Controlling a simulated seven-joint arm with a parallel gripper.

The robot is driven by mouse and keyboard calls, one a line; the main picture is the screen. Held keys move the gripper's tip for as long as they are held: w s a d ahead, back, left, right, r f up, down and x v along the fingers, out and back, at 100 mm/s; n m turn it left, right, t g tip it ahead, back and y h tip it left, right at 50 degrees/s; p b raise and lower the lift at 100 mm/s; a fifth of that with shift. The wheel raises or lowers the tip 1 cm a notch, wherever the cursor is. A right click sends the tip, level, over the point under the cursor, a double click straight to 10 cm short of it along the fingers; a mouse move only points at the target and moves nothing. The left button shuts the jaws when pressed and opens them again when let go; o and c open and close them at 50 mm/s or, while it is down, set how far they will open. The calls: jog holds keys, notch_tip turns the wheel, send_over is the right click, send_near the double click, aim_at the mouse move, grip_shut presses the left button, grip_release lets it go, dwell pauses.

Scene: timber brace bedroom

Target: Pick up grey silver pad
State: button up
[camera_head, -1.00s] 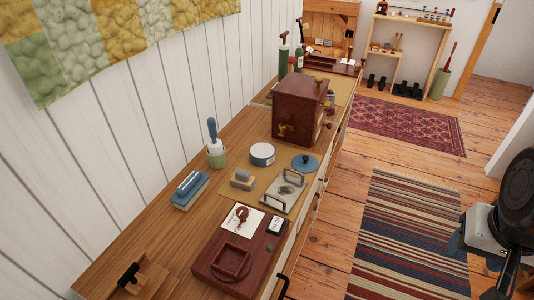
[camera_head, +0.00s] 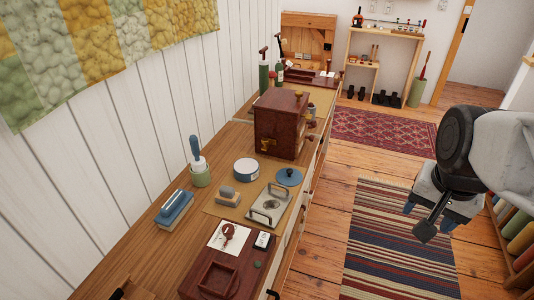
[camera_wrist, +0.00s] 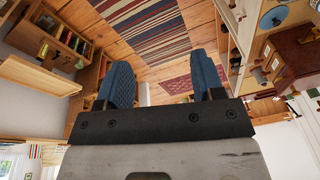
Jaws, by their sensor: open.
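A small grey pad with a tan lower layer (camera_head: 228,196) lies on the tan mat (camera_head: 212,210) on the long wooden counter. Beside it is a silver-grey plate with two upright handles (camera_head: 268,206). I take the small block to be the grey silver pad, though the plate is also silvery. My gripper (camera_head: 428,217) hangs over the striped rug at the right, well away from the counter. In the wrist view its two blue fingers (camera_wrist: 163,76) are apart with nothing between them. The small pad cannot be made out in the wrist view.
A dark wooden box (camera_head: 281,124) stands behind. The striped rug (camera_head: 390,250) lies clear beside the counter.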

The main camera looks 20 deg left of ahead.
jog(key=w+a+f+m, duration=0.2)
jog(key=w+a+m, duration=0.2)
jog(key=w+a, duration=0.75)
jog(key=m+g, duration=0.2)
jog(key=m, duration=0.9)
send_over(226, 189)
jog(key=f, duration=1.8)
jog(key=shift+w+d, duration=0.2)
jog(key=shift+d, duration=0.2)
jog(key=shift+s+a+f, duration=0.1)
jog(key=shift+a+f, duration=0.2)
jog(key=shift+a, duration=0.1)
jog(key=shift+f, duration=1.3)
